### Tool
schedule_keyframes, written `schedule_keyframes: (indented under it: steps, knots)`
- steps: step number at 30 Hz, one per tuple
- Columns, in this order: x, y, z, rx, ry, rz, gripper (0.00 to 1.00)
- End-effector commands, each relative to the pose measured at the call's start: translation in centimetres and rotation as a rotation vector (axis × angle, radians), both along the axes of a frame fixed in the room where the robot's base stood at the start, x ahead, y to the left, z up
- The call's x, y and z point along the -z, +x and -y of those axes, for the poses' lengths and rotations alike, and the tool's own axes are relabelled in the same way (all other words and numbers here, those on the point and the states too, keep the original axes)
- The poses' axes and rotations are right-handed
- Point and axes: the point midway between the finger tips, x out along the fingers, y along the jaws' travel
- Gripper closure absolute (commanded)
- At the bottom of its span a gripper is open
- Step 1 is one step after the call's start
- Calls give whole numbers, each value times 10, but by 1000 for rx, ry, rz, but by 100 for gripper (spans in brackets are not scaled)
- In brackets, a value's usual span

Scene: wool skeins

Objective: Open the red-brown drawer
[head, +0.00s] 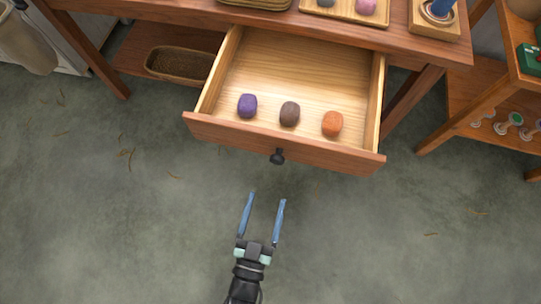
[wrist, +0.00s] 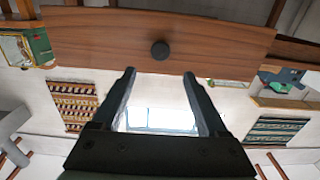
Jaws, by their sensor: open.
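The red-brown drawer (head: 283,143) is pulled well out from the wooden table, and its pale wood inside shows. A purple skein (head: 247,105), a dark brown skein (head: 289,113) and an orange skein (head: 332,123) lie in it near the front. A dark round knob (head: 277,156) sits on the drawer front. My gripper (head: 265,198) is open and empty, a little short of the knob and apart from it. In the wrist view the drawer front (wrist: 215,42) and the knob (wrist: 160,50) show beyond my open fingers (wrist: 160,76).
The table (head: 420,45) bears a tray (head: 345,12) with skeins and a wooden box (head: 434,26) at the right. A basket (head: 178,66) stands on the lower shelf. A wooden shelf unit (head: 485,100) stands at the right. The floor before the drawer is clear.

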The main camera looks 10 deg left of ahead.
Motion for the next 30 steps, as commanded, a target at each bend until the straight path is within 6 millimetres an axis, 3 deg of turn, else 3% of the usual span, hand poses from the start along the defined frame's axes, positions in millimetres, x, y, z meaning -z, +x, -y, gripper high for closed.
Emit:
schedule_keyframes:
  steps: [4,10,26,30]
  knots:
    - [1,-23,0,-1,0,-2,24]
    - [0,-32,0,-1,1,1,24]
    - [0,-32,0,-1,0,1,24]
    - [-12,-9,-4,-8,12,28,24]
